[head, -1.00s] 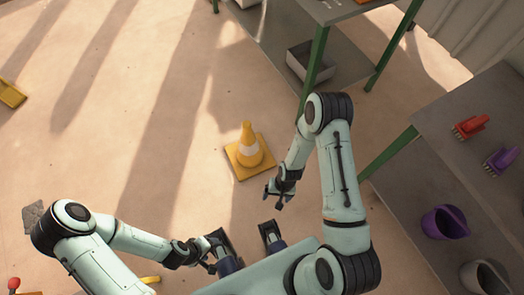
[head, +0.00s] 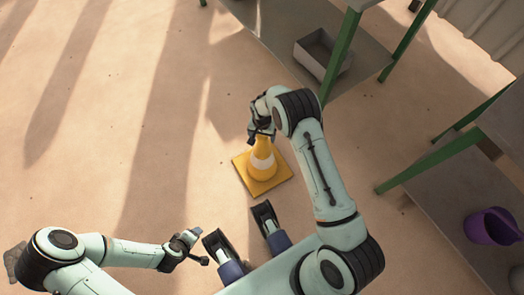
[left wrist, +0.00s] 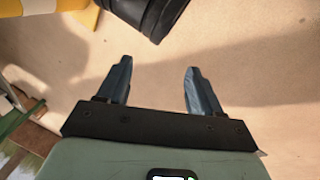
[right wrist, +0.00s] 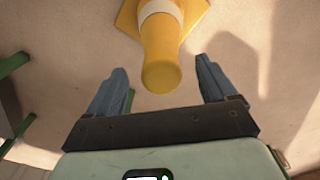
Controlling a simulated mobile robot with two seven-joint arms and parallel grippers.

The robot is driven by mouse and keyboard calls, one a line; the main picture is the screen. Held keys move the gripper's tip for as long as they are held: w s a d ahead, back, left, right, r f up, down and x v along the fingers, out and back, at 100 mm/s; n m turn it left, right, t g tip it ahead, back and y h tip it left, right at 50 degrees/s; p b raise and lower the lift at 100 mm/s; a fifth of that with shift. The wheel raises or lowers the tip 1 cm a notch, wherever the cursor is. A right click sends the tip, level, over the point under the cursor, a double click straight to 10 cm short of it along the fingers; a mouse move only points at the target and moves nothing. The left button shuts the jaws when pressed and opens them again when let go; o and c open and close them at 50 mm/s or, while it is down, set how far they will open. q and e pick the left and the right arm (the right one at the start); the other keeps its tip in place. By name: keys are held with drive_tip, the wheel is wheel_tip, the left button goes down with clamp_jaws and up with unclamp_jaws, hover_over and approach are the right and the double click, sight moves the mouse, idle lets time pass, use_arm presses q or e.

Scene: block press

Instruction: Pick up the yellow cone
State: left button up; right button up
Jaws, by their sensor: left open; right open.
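The yellow cone (head: 262,163) with a white band stands upright on its square base on the floor, in front of my body in the head view. My right gripper (head: 260,132) is at the cone's top in the head view, and part of it is hidden by the wrist. In the right wrist view the cone's tip (right wrist: 161,76) lies between and just beyond the open fingers, with nothing gripped. My left gripper (head: 195,246) is open and empty, low at the left. Its open fingers (left wrist: 152,85) show in the left wrist view, with a corner of the cone (left wrist: 40,8) at upper left.
A green-legged table (head: 340,55) stands behind the cone, with a grey bin (head: 322,54) on its low shelf. Another shelf unit (head: 450,190) at right holds a purple bucket (head: 492,226). The floor left of the cone is clear.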

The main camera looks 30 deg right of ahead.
drive_tip(key=f, duration=0.1)
drive_tip(key=f+b, duration=0.1)
drive_tip(key=f, duration=0.2)
drive_tip(key=shift+w+d+f+b, duration=0.25)
drive_tip(key=shift+b, duration=0.05)
drive_tip(key=shift+f, duration=0.65)
use_arm(q)
drive_tip(key=shift+w+a+f, duration=0.35)
drive_tip(key=shift+f, duration=0.25)
drive_tip(key=shift+w+a+f, duration=0.3)
drive_tip(key=shift+w+f, duration=0.05)
drive_tip(key=shift+f, duration=0.25)
use_arm(e)
drive_tip(key=shift+r, duration=0.1)
drive_tip(key=shift+w, duration=0.1)
clamp_jaws()
